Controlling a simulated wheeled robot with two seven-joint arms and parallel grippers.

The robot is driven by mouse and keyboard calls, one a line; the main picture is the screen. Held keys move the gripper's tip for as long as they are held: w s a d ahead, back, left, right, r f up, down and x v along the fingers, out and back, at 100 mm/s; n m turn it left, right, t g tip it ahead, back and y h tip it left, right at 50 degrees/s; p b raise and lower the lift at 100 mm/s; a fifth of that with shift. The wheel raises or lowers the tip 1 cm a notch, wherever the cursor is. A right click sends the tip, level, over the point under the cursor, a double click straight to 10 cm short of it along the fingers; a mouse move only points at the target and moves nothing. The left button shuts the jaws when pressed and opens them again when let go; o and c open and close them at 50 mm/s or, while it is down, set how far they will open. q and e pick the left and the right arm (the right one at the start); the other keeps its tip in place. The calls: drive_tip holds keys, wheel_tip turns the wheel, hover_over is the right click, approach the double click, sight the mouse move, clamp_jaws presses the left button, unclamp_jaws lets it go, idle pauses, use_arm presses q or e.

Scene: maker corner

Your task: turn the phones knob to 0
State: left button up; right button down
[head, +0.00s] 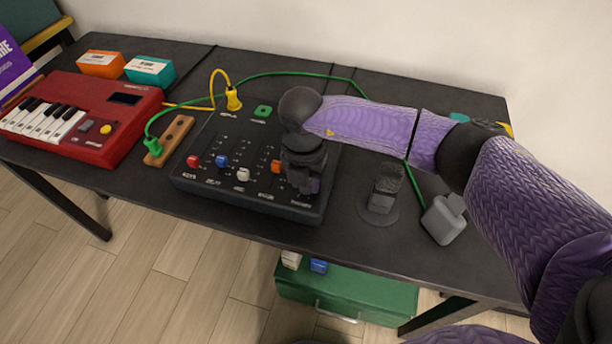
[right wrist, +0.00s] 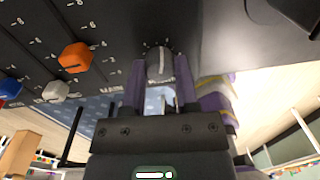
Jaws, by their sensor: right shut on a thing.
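The black mixer (head: 232,188) lies on the table with a row of coloured sliders. My right gripper (head: 303,190) reaches down over its right end and hides the phones knob in the head view. In the right wrist view the grey phones knob (right wrist: 159,62) sits between the two fingertips of my right gripper (right wrist: 158,78), which is shut on it. Small marks ring the knob, and its label is partly covered. I cannot read which mark it points to. My left gripper is not in view.
An orange slider cap (right wrist: 75,57) and a white one (right wrist: 55,92) stand left of the knob. A red keyboard (head: 92,115) is on the left. Right of the mixer are a dark stand (head: 383,190) and a grey box (head: 444,220). A green cable (head: 290,74) runs behind.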

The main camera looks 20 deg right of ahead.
drive_tip(key=n, duration=0.3)
drive_tip(key=shift+n+p, duration=0.35)
drive_tip(key=shift+n, duration=0.05)
drive_tip(key=n, duration=0.3)
drive_tip(key=shift+n, duration=0.3)
drive_tip(key=n, duration=0.3)
drive_tip(key=shift+n, duration=0.3)
drive_tip(key=n, duration=0.5)
drive_tip(key=shift+d, duration=0.1)
drive_tip(key=n, duration=0.4)
drive_tip(key=shift+f+t, duration=0.1)
drive_tip(key=shift+t, duration=0.2)
drive_tip(key=n+b, duration=0.1)
drive_tip(key=n, duration=0.2)
drive_tip(key=shift+n, duration=0.3)
drive_tip(key=n+b, duration=0.1)
drive_tip(key=n, duration=0.2)
drive_tip(key=shift+n, duration=0.4)
drive_tip(key=shift+n+y+b, duration=0.3)
drive_tip(key=shift+n+b, duration=0.2)
drive_tip(key=shift+n, duration=0.7)
drive_tip(key=shift+n+b, duration=0.45)
drive_tip(key=shift+n, duration=0.95)
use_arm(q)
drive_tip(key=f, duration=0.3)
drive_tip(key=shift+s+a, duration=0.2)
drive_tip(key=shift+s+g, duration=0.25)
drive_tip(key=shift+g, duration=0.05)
use_arm(e)
drive_tip(key=shift+n, duration=0.4)
